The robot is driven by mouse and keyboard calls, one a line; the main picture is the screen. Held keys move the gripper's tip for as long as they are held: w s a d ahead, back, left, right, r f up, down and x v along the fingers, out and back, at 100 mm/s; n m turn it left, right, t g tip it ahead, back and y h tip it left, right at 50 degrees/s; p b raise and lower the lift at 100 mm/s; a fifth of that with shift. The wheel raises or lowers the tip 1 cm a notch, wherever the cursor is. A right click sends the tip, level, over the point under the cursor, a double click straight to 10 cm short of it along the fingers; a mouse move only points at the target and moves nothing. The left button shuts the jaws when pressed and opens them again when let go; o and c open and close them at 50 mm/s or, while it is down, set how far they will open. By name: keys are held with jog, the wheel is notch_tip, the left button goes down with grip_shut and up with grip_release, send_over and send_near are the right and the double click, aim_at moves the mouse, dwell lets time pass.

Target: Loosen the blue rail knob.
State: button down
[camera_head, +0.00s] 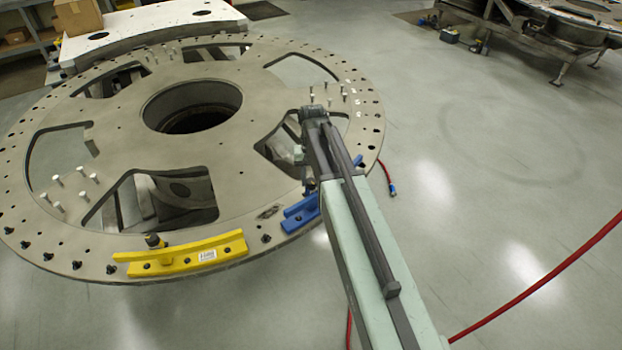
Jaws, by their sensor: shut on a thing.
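The blue rail (300,212) lies on the near right rim of the round turret plate (240,185). My gripper (309,181) is mostly hidden behind the arm, just above the blue rail. It is shut on the blue rail's knob, which the arm and gripper almost wholly cover. I cannot tell how far the knob is turned.
A yellow rail (182,257) with a dark knob (154,241) sits on the rim to the left. Several upright pins (330,101) stand on the plate. A red hose (540,284) runs over the floor at right.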

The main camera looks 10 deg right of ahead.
aim_at(312, 181)
jog(key=shift+n, duration=0.8)
jog(key=c, duration=1)
grip_release()
jog(key=shift+o, duration=0.2)
jog(key=shift+r, duration=0.1)
notch_tip(312, 181, up, 8)
jog(key=p, duration=0.8)
jog(key=shift+f, duration=0.2)
